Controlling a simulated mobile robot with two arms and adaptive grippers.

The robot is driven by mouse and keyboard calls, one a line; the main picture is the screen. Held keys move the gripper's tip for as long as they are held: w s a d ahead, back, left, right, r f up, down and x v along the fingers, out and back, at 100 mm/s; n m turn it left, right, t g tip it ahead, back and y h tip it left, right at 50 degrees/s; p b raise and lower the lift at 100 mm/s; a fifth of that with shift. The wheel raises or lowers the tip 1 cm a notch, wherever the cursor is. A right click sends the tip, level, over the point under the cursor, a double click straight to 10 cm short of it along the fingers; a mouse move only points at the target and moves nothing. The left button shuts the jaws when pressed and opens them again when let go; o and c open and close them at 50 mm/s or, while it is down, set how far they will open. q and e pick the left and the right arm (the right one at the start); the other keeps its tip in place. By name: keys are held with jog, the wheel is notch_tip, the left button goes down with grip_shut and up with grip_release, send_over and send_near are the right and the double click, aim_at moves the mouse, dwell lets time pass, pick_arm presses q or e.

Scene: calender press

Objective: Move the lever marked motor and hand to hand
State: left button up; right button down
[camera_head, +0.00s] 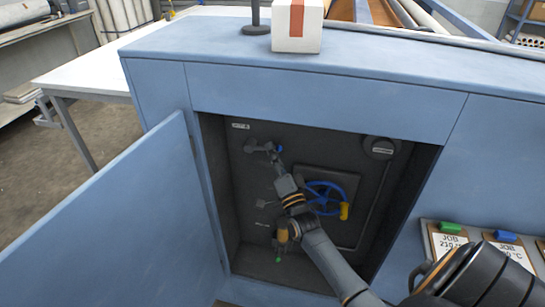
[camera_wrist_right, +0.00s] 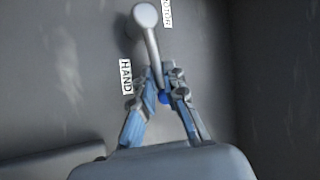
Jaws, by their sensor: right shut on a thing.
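The lever (camera_wrist_right: 151,45) is a grey metal arm with a round hub and a blue knob (camera_wrist_right: 164,97) at its end. In the right wrist view it hangs down from the hub, tilted slightly right. The HAND label (camera_wrist_right: 125,77) is left of its lower part; a partly cut-off label reading MOTOR (camera_wrist_right: 167,12) is right of the hub. My right gripper (camera_wrist_right: 165,85) is shut on the lever's knob end, its fingers on either side. In the head view the lever (camera_head: 259,147) is inside the open cabinet, with the right gripper (camera_head: 277,153) at its right end. My left gripper is out of view.
A blue handwheel (camera_head: 326,191) with a yellow handle is right of my right arm, inside the cabinet. The cabinet door (camera_head: 130,225) stands open at left. A white box (camera_head: 297,26) sits on the cabinet top (camera_head: 220,42). Job cards (camera_head: 450,240) lie at right.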

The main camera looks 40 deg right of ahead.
jog(key=shift+f, duration=0.1)
jog(key=c, duration=1.4)
grip_release()
jog(key=v, duration=1.2)
jog(key=shift+d, duration=0.1)
